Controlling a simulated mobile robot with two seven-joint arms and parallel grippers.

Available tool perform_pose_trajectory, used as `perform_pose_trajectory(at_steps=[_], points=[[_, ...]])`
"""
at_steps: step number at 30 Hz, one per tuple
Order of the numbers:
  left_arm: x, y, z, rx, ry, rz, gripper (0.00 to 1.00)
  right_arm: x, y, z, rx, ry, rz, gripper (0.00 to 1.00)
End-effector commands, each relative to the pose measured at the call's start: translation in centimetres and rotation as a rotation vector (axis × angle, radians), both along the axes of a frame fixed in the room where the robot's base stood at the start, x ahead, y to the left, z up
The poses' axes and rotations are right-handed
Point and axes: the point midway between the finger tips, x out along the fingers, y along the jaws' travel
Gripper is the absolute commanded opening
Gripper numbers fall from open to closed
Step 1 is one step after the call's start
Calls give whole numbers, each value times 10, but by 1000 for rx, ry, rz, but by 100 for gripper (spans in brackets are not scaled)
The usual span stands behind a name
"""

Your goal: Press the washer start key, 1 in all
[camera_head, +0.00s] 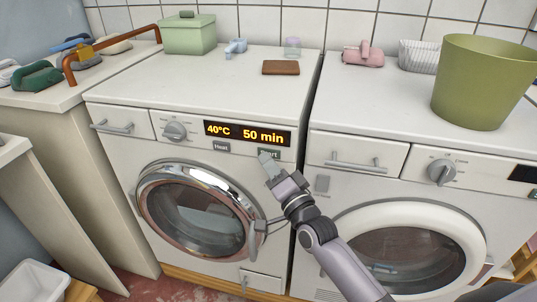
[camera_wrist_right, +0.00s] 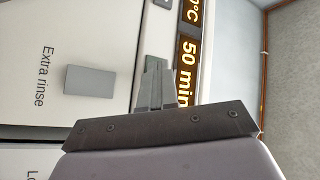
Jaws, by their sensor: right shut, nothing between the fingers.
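The left washer (camera_head: 130,165) has a lit display (camera_head: 247,133) reading 40°C and 50 min. Below it sit a grey Heat key (camera_head: 221,147) and the start key (camera_head: 273,154), whose label is partly covered by my fingers. My right gripper (camera_head: 266,160) is shut and empty, with its fingertips at the start key. In the right wrist view the shut fingers (camera_wrist_right: 158,88) point at a small grey key beside the display (camera_wrist_right: 188,65); I cannot tell whether they touch it. My left gripper is not in view.
A round knob (camera_head: 174,131) and a drawer handle (camera_head: 112,127) are left of the display. The glass door (camera_head: 200,210) is shut. A second machine (camera_head: 335,195) stands at the right with a green bin (camera_head: 480,85) on top. The wrist view shows an Extra rinse key (camera_wrist_right: 90,82).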

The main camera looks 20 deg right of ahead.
Motion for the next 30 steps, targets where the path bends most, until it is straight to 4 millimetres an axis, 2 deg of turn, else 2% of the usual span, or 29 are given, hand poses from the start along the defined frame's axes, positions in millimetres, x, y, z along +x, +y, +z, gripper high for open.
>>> perform_pose_trajectory(at_steps=[11, 21, 30], points=[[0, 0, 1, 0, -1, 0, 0, 0, -1, 1, -1, -1, -1, 0], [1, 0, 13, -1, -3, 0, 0, -12, 7, 2, 0, 0, 0, 0], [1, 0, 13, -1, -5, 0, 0, -14, 9, 0, -1, -1, -1, 0]])
